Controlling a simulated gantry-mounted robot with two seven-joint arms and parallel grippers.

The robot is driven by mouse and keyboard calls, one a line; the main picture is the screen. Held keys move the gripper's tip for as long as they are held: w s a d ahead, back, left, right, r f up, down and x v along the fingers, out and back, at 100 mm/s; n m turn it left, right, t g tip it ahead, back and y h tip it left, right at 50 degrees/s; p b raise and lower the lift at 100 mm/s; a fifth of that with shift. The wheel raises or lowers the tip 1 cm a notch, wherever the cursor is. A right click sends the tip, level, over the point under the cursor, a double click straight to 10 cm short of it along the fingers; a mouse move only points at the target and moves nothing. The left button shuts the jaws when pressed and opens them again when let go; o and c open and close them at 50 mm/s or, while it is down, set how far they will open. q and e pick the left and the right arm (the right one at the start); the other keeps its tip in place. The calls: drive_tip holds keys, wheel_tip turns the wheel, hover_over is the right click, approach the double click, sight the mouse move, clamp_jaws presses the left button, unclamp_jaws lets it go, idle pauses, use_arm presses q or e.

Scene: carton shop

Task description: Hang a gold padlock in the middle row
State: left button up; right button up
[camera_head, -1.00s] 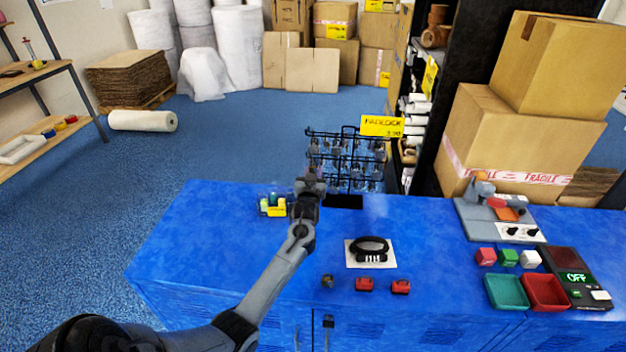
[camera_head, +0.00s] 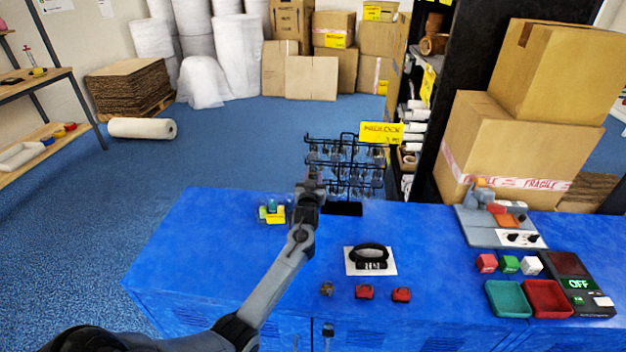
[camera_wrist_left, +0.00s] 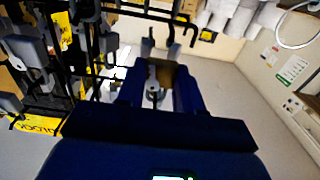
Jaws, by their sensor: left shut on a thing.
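My left gripper (camera_head: 312,181) is at the front of the black wire display rack (camera_head: 344,137), left of its middle. In the left wrist view its dark blue fingers (camera_wrist_left: 160,90) are shut on a small brownish-gold padlock (camera_wrist_left: 162,71). In the head view the gripper hides this padlock. Several grey padlocks hang in rows on the rack. The rack's wires (camera_wrist_left: 92,45) and grey padlocks (camera_wrist_left: 30,50) fill the left of the wrist view. I cannot tell whether the held padlock touches a hook. My right gripper is in neither view.
A yellow padlock sign (camera_head: 381,133) tops the rack. A small bin (camera_head: 271,216), a black ring-shaped lock on a white card (camera_head: 371,262), two red items (camera_head: 383,294) and a small brownish item (camera_head: 327,289) stand on the blue bench (camera_head: 220,240). Cartons (camera_head: 520,130) stand behind right.

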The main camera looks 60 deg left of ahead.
use_arm(q)
drive_tip(key=o, duration=1)
drive_tip(key=shift+s+d, duration=0.1)
drive_tip(key=shift+d, duration=0.05)
